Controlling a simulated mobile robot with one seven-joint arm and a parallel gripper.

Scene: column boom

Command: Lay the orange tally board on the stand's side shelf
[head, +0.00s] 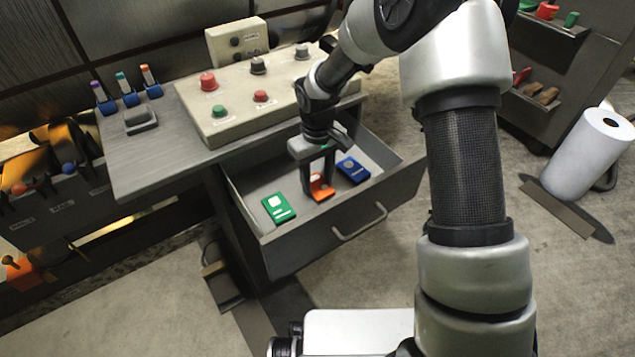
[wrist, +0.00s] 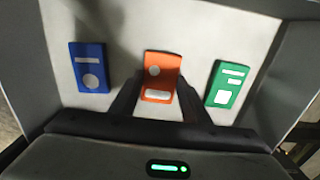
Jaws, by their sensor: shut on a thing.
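The orange tally board (head: 321,188) is in the open drawer, between a green board (head: 278,208) and a blue board (head: 352,169). My gripper (head: 317,187) reaches down into the drawer and is shut on the orange board. In the wrist view the orange board (wrist: 162,72) sits between the two dark fingers, its far end sticking out past them. I cannot tell whether it touches the drawer floor. A grey flat top (head: 160,165) left of the button box looks like the stand's side shelf.
The side shelf carries a small dark block (head: 140,121) and several pens in blue holders (head: 129,97) along its back. The button box (head: 240,123) with knobs stands beside it. The drawer (head: 330,238) sticks out below. The shelf's front part is clear.

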